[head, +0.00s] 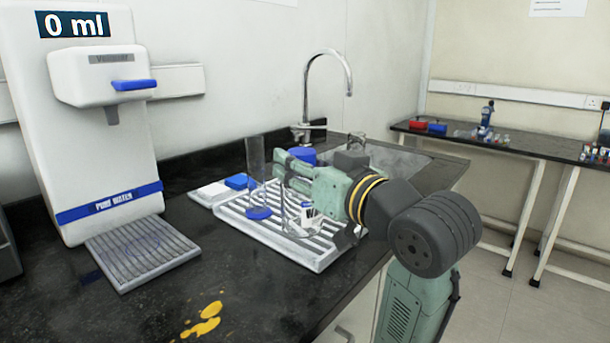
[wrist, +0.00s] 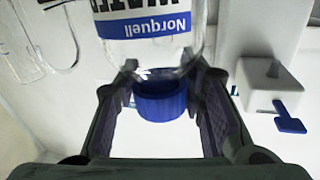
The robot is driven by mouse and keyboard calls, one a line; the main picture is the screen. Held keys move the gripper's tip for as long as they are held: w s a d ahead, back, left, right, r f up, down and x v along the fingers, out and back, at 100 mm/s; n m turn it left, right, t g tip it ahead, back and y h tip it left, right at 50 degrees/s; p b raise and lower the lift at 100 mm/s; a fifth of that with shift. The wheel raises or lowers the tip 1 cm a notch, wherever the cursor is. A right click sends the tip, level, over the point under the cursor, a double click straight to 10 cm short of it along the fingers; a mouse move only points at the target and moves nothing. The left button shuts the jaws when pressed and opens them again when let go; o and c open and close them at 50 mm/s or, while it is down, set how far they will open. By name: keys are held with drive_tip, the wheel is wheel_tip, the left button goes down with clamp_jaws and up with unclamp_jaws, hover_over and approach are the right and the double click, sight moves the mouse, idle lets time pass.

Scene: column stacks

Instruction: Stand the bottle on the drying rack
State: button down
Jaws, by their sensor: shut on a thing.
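My gripper (head: 283,172) reaches left across the counter, above the drying rack (head: 232,217), a white ribbed tray beside the sink. In the wrist view, my gripper (wrist: 160,100) is shut on the clear bottle (wrist: 150,52) by its blue cap (wrist: 160,103). The bottle's blue and white label reads "Norquell" and shows upside down there. In the head view, the bottle's label (head: 307,209) shows low under the gripper, over the rack. Glass overlaps it, so I cannot tell whether the bottle's base touches the rack.
A tall clear cylinder (head: 256,165) with a blue base stands at the rack's left. Small white and blue items (head: 237,182) lie behind it. A water dispenser (head: 95,130) with a grey drip tray (head: 140,250) stands left. The sink tap (head: 306,100) rises behind. A yellow spill (head: 205,320) marks the front counter.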

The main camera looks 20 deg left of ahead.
drive_tip(key=shift+w+a+f+p, duration=0.15)
drive_tip(key=shift+w+a+f, duration=0.05)
drive_tip(key=shift+w+f, duration=0.75)
drive_tip(key=shift+w+a+f+p, duration=0.15)
drive_tip(key=shift+w+f, duration=0.75)
drive_tip(key=shift+f, duration=0.05)
drive_tip(key=shift+f, duration=0.1)
drive_tip(key=c, duration=1)
unclamp_jaws()
drive_tip(key=shift+c, duration=0.2)
drive_tip(key=b+v, duration=0.1)
drive_tip(key=v, duration=1.1)
drive_tip(key=shift+b, duration=0.3)
